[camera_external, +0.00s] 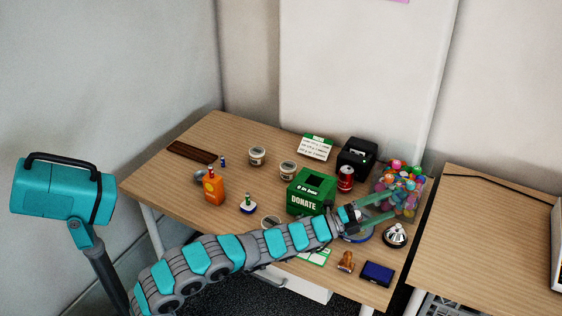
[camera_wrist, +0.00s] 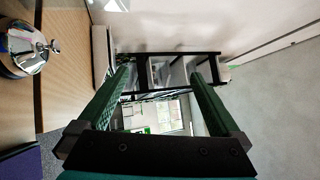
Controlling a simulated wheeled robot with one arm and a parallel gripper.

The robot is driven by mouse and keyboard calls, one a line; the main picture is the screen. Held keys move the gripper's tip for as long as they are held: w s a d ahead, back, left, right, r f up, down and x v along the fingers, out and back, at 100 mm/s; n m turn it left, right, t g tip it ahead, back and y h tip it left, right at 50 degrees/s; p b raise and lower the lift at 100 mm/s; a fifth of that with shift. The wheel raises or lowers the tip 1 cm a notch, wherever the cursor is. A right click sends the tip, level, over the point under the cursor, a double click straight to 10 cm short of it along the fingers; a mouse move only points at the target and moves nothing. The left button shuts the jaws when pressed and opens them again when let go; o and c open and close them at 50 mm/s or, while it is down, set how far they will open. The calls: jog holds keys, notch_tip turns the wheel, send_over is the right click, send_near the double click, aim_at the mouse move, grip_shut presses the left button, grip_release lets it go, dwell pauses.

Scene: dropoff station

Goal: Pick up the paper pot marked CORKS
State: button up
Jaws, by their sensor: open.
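Small pale paper pots with dark-printed labels stand on the wooden table in the external view: one at the back (camera_external: 257,157), one right of it (camera_external: 288,171), and one nearer the front (camera_external: 270,222), partly hidden by my arm. The lettering is too small to read, so I cannot tell which is marked CORKS. My gripper (camera_external: 392,203) is open at the table's right side, in front of the clear box of coloured balls and well away from the pots. In the wrist view my gripper (camera_wrist: 165,68) has its fingers apart with nothing between them; no pot shows there.
A green donation box (camera_external: 312,190), red can (camera_external: 345,178), ball box (camera_external: 408,207), silver bell (camera_external: 395,235) and blue case (camera_external: 377,273) crowd the right side. An orange bottle (camera_external: 213,187) stands at left. The bell also shows in the wrist view (camera_wrist: 30,50).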

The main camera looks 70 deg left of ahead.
jog(key=s+a+m+y, duration=0.1)
jog(key=s+a+m, duration=0.4)
jog(key=s+a, duration=0.5)
jog(key=m+g+h+b, duration=0.15)
jog(key=m+g, duration=0.25)
jog(key=m, duration=0.9)
send_near(279, 221)
jog(key=w, duration=0.1)
jog(key=w+f, duration=0.1)
jog(key=shift+w+f+h, duration=0.1)
jog(key=shift+w+h, duration=0.15)
jog(key=shift+w, duration=0.05)
jog(key=shift+d+f+m, duration=0.1)
jog(key=shift+m, duration=0.2)
jog(key=shift+w+d, duration=0.1)
jog(key=shift+w, duration=0.05)
jog(key=shift+w+d+p, duration=0.2)
jog(key=shift+w+d, duration=0.05)
jog(key=shift+w, duration=1.1)
jog(key=shift+w+d+p, duration=0.2)
jog(key=shift+w, duration=2)
jog(key=shift+c, duration=0.4)
